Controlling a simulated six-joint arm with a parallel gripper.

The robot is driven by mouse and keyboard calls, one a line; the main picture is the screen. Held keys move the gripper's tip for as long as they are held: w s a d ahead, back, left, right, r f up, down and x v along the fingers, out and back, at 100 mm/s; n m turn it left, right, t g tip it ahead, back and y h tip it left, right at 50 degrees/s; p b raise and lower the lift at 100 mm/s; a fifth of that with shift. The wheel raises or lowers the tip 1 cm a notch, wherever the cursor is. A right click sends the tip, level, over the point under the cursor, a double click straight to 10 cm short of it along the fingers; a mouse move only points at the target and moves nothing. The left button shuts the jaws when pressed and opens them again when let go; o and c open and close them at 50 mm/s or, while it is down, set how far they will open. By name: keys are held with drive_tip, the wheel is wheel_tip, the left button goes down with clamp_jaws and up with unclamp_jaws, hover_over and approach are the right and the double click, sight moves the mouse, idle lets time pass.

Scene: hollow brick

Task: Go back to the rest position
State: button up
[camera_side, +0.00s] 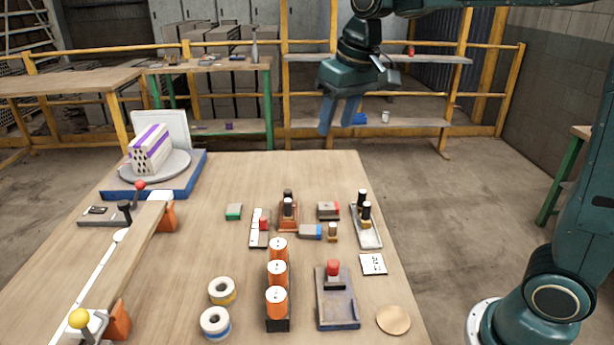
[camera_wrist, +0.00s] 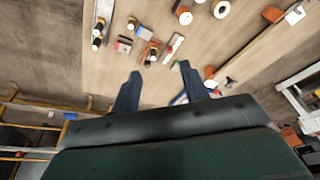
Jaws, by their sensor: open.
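My gripper (camera_side: 338,115) is in the air above the far edge of the table, with its two blue fingers pointing down. It is open, with nothing between the fingers. In the wrist view my gripper (camera_wrist: 160,85) shows its fingers spread apart, with the tabletop far below. The hollow brick (camera_side: 151,149), white with purple stripes and rows of holes, sits on a round grey turntable (camera_side: 178,172) on a blue base at the table's far left. My gripper is well to the right of the brick and apart from it.
The wooden table (camera_side: 190,270) carries several orange-and-white cans (camera_side: 277,272), two tape rolls (camera_side: 215,321), a block with a red knob (camera_side: 335,300), a round wooden disc (camera_side: 393,320) and small stamps. A sloped rail (camera_side: 125,250) runs along the left. Yellow railing (camera_side: 400,45) stands behind.

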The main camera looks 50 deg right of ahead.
drive_tip(key=s+f+t, duration=0.1)
drive_tip(key=s+f, duration=0.1)
drive_tip(key=s, duration=0.9)
drive_tip(key=s+f+n+t, duration=0.1)
drive_tip(key=s+f, duration=0.2)
drive_tip(key=s, duration=0.8)
drive_tip(key=shift+d+f, duration=0.15)
drive_tip(key=shift+d, duration=0.05)
idle(1.0)
